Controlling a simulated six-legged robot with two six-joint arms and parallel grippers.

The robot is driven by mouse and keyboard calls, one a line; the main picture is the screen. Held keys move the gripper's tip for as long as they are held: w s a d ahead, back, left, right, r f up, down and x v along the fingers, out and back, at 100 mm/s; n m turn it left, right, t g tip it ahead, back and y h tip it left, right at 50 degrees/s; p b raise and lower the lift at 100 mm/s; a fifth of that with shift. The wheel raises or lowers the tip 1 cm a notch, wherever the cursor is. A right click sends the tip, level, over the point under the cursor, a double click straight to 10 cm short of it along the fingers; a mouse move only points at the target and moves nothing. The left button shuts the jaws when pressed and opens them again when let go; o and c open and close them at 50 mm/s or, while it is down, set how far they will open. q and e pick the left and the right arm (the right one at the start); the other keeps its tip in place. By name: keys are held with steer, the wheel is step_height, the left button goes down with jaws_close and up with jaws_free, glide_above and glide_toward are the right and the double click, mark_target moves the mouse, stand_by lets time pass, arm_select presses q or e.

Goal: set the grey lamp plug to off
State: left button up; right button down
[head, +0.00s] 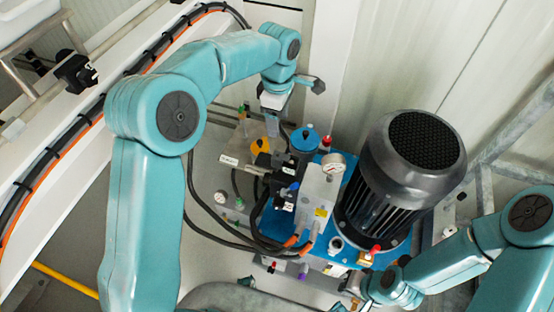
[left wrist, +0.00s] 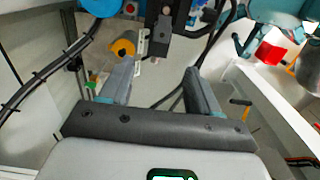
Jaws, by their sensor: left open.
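My left gripper (head: 272,124) hangs above the valve group of the blue pump unit. In the left wrist view its two fingers (left wrist: 158,78) stand apart with nothing held between them. A dark grey, box-shaped plug (left wrist: 163,40) with a small light square shows just beyond the fingers. It may be the grey lamp plug, but I cannot tell for sure, nor read its setting. In the head view, black plugs (head: 265,161) sit on the valve group below the gripper. My right gripper is at the bottom right, too hidden to judge its jaws.
A large black motor (head: 400,175) stands right of the valves. A pressure gauge (head: 333,167), a blue cap (head: 304,140) and a yellow-orange knob (head: 260,145) are close by. The knob also shows in the wrist view (left wrist: 123,46). Black hoses (head: 205,232) loop at the left.

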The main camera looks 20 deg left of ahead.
mark_target(278, 155)
arm_select(q)
steer(key=f, duration=0.5)
steer(key=f+b, duration=0.1)
steer(key=f, duration=0.9)
steer(key=shift+s+d+f+b, duration=0.15)
steer(key=shift+s+f+b, duration=0.1)
steer(key=shift+b, duration=0.05)
